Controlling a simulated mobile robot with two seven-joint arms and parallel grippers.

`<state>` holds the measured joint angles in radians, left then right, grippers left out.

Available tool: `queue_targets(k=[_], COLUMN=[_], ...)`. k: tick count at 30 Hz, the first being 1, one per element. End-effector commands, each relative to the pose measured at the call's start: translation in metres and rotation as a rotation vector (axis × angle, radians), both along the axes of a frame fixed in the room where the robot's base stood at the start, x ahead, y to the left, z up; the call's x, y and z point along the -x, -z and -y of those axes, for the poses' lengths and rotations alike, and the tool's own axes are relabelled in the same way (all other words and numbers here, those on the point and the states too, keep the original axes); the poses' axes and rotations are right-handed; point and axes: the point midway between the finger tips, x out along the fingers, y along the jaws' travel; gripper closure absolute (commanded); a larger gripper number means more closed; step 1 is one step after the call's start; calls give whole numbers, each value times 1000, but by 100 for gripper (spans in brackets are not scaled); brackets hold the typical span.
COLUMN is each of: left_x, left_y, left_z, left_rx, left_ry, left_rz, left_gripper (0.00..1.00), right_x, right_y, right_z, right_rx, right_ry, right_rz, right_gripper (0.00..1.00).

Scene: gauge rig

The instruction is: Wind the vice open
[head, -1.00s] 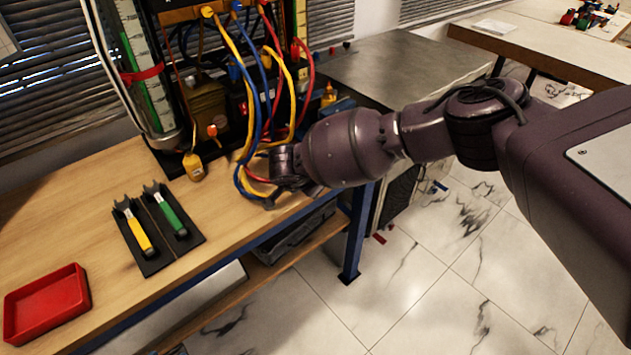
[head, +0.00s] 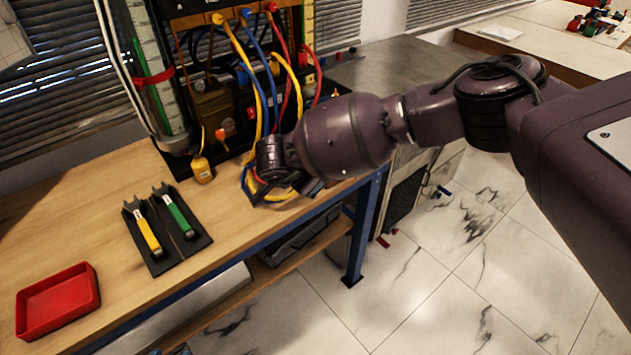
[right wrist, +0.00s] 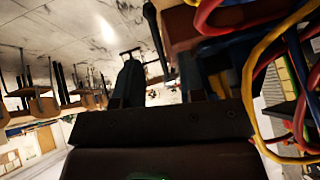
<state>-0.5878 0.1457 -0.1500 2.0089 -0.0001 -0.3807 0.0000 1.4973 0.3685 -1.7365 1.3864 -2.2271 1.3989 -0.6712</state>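The vice is not clearly visible in the head view; my right forearm covers the front bench corner where blue metal showed earlier. My right gripper (head: 272,192) is at the bench's front edge, among the hanging cables, with its fingers mostly hidden there. In the right wrist view two dark fingers (right wrist: 158,85) stand apart, with a gap between them and nothing clearly held. A thin dark bar (right wrist: 155,32) shows beyond the gap; I cannot tell whether it is the vice handle. My left gripper is out of view.
Yellow, blue and red cables (head: 268,80) hang from the rig close to my right gripper, and loop along the wrist view's right side (right wrist: 262,75). A black tool mat (head: 184,246) and a red tray (head: 57,301) lie on the bench.

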Motion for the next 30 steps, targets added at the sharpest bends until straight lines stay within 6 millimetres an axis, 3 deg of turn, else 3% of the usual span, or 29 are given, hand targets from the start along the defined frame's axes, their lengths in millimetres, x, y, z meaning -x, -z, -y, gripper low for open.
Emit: queue_targets(k=[7,18,20,23,26,30], left_x=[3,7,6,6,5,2], left_y=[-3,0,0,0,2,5], left_z=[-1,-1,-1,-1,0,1], left_rx=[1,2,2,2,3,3], left_ry=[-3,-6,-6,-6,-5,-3], left_rz=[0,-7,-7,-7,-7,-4], left_gripper=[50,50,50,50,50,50], right_x=[15,18,18,22,29,40], right_y=[-24,-28,-28,-17,9,45], right_z=[-11,-13,-13,-10,7,39], right_rx=[-1,0,0,1,4,-40], right_ry=[-1,0,0,5,35,121], right_rz=[1,0,0,-17,-60,-138], right_gripper=[63,63,70,85,100,100])
